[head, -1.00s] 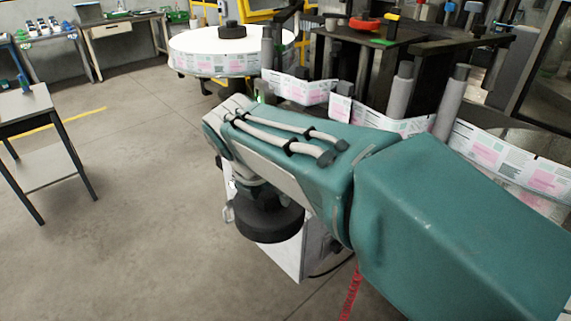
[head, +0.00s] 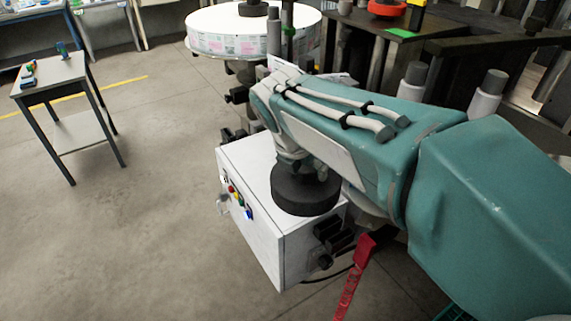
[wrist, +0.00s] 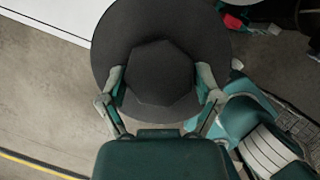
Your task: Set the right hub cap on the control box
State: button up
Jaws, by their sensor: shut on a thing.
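My gripper (wrist: 161,92) is shut on a black round hub cap (wrist: 120,35), its fingers on both sides of the raised hub in the wrist view. In the head view the cap (head: 305,193) hangs below my wrist, in front of the right part of the white control box's top (head: 245,150). I cannot tell whether it touches the box. In the wrist view a white surface, likely the box (wrist: 60,12), shows only at the upper left. Another black hub cap (head: 252,9) sits on the white label reel at the back.
The box has coloured buttons (head: 238,199) on its front and black fittings (head: 328,240) on its right side. A red strap (head: 356,272) hangs beside it. The labeller's grey rollers (head: 487,92) stand behind my arm. A small table (head: 60,75) stands left; floor between is clear.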

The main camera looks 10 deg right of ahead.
jog(key=w, duration=0.1)
jog(key=w+f, duration=0.1)
jog(key=w, duration=0.1)
jog(key=shift+w+a+f, duration=0.3)
jog(key=shift+a+f, duration=0.05)
jog(key=shift+a, duration=0.05)
jog(key=w+f, duration=0.7)
jog(key=w, duration=0.1)
jog(key=shift+w+d+f, duration=0.15)
jog(key=shift+w+d, duration=0.05)
jog(key=shift+d, duration=0.05)
jog(key=x, duration=0.3)
jog(key=shift+s+f, duration=0.2)
jog(key=shift+s, duration=0.1)
jog(key=shift+d, duration=0.2)
jog(key=o, duration=0.9)
jog(key=shift+a+f, duration=0.1)
jog(key=shift+a, duration=0.05)
jog(key=shift+o, duration=1)
jog(key=shift+a, duration=0.35)
